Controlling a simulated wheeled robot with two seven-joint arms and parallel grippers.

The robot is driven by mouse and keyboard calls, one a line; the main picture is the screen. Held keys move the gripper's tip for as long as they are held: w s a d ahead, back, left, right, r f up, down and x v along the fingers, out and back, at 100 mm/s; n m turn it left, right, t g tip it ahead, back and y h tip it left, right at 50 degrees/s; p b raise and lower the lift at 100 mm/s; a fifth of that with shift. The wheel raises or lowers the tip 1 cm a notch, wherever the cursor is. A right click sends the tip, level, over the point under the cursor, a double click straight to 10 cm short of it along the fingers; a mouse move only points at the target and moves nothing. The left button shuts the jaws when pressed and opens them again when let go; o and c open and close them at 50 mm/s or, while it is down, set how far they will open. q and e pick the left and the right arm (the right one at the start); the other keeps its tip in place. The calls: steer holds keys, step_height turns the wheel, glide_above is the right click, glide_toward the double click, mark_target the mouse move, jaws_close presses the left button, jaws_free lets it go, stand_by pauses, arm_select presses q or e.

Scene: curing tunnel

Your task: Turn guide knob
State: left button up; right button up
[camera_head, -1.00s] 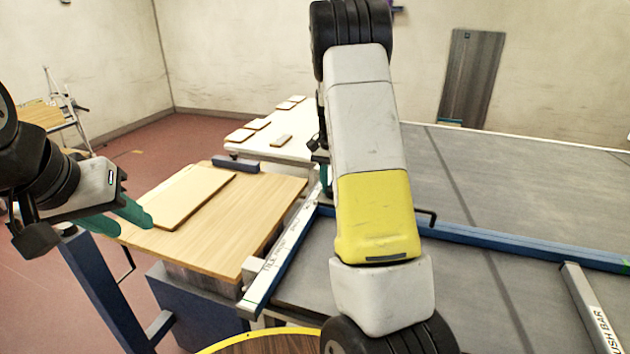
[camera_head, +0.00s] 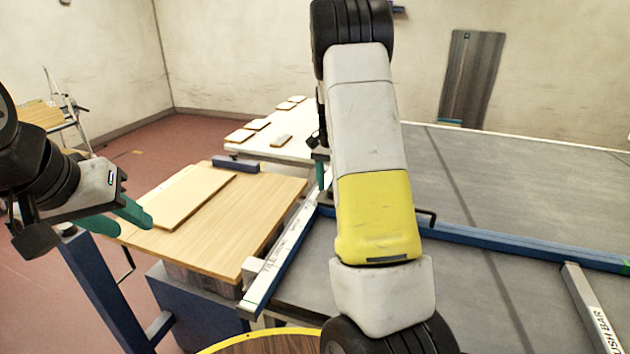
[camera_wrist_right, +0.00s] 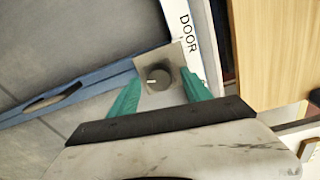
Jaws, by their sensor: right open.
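The guide knob (camera_wrist_right: 159,77) is a dark round knob with a pale pointer mark. It sits on a small grey square plate (camera_wrist_right: 176,52) beside the white strip marked DOOR in the right wrist view. My right gripper (camera_wrist_right: 161,90) is open, its teal fingers on either side of the knob, with gaps visible between them and it. In the head view my right gripper (camera_head: 320,174) is mostly hidden behind my arm, and the knob is not visible there. My left gripper (camera_head: 132,227) is open and empty, in front of the wooden table's left edge.
The white lettered rail (camera_head: 285,243) runs beside the wooden table (camera_head: 262,200), which bears a flat board (camera_head: 190,197). A blue rail (camera_head: 500,239) crosses the grey bed (camera_head: 530,185). A push bar (camera_head: 588,305) lies at right. Small boards rest on the white surface behind.

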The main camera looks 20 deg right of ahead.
step_height(320, 180, up, 7)
steer(key=shift+w+a, duration=0.15)
stand_by(0.4)
steer(key=shift+a+r, duration=0.1)
steer(key=shift+r, duration=0.1)
steer(key=s+a+r+n+t+y, duration=0.1)
steer(key=s+a+r+n+t, duration=0.1)
steer(key=s+a+r, duration=0.4)
steer(key=s+a+r+n+t+y, duration=0.1)
steer(key=s+a+r+n, duration=0.1)
steer(key=s+r, duration=0.35)
steer(key=s+a+n+t, duration=0.1)
steer(key=s+a+n, duration=0.1)
steer(key=s, duration=0.6)
steer(key=s+a+f+n+t, duration=0.1)
steer(key=s+a+n+t, duration=0.1)
steer(key=s, duration=0.7)
steer(key=a+n, duration=0.1)
steer(key=a, duration=0.1)
steer(key=shift+s+a+n+t+y, duration=0.15)
steer(key=shift+a+n+t+y, duration=0.15)
steer(key=shift+a, duration=0.1)
